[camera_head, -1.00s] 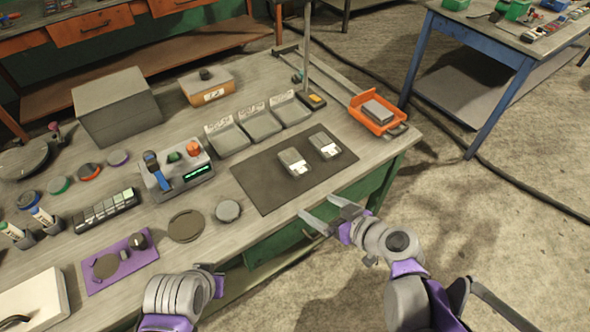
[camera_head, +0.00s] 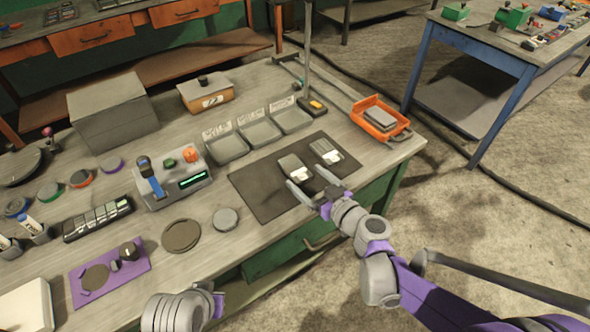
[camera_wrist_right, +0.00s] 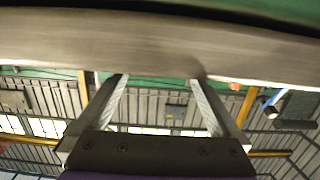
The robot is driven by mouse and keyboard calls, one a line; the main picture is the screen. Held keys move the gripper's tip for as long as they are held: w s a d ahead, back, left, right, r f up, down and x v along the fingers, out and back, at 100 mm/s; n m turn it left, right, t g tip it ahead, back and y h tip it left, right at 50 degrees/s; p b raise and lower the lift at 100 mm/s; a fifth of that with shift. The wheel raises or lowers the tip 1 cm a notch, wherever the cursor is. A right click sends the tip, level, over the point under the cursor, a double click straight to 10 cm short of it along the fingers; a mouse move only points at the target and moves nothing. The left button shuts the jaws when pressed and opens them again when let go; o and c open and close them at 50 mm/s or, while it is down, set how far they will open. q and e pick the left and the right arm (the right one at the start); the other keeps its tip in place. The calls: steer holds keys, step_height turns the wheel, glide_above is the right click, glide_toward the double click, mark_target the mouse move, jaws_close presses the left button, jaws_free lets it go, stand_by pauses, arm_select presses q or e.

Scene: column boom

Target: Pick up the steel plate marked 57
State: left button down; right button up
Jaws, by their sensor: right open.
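Two grey steel plates with white labels lie on the dark mat (camera_head: 262,194). The left plate (camera_head: 291,164) and the right plate (camera_head: 323,148) are side by side, and the numbers on their labels are too small to read.
An orange tray (camera_head: 388,136) holding a grey block stands at the bench's right end. Several grey bins (camera_head: 259,134) stand behind the mat. A post rises behind the bins. A device with a green display (camera_head: 172,180) and a round grey disc (camera_head: 226,219) are left of the mat.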

mark_target(295, 169)
steer(key=x, duration=0.4)
steer(key=shift+f, duration=0.25)
jaws_close()
